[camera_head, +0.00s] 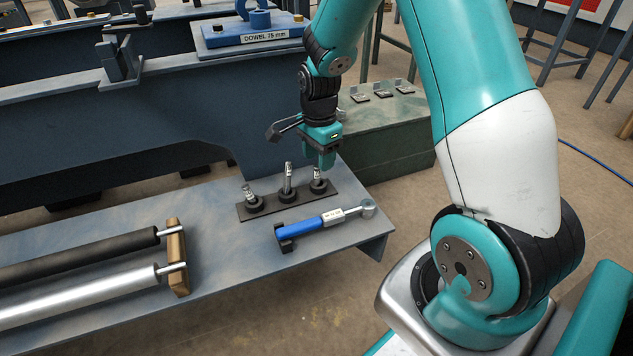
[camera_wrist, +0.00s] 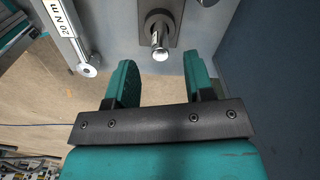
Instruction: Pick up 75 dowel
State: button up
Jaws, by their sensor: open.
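A label reading "DOWEL 75 mm" (camera_head: 265,36) is on a blue block (camera_head: 228,45) on top of the dark blue beam. I cannot make out a separate dowel there. On the grey shelf, three upright metal pieces stand in black round bases on a dark strip: left (camera_head: 248,193), middle (camera_head: 287,178) and right (camera_head: 317,177). My gripper (camera_head: 327,160) points down just above the right piece. In the wrist view my gripper (camera_wrist: 161,68) is open and empty, with an upright metal piece (camera_wrist: 159,40) beyond the gap between its fingers.
A blue-handled torque tool (camera_head: 310,223) lies in front of the strip; its label shows in the wrist view (camera_wrist: 68,18). A black roller (camera_head: 80,255) and a silver roller (camera_head: 80,295) rest at left on a wooden block (camera_head: 177,258). The dark blue beam (camera_head: 150,105) rises behind the shelf.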

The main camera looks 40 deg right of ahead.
aim_at(317, 166)
jog(key=f+b, duration=0.2)
jog(key=f, duration=0.3)
jog(key=shift+w+a+f+b, duration=0.1)
jog(key=shift+a+b, duration=0.15)
jog(key=shift+b, duration=0.15)
grip_shut()
jog(key=shift+r, duration=0.25)
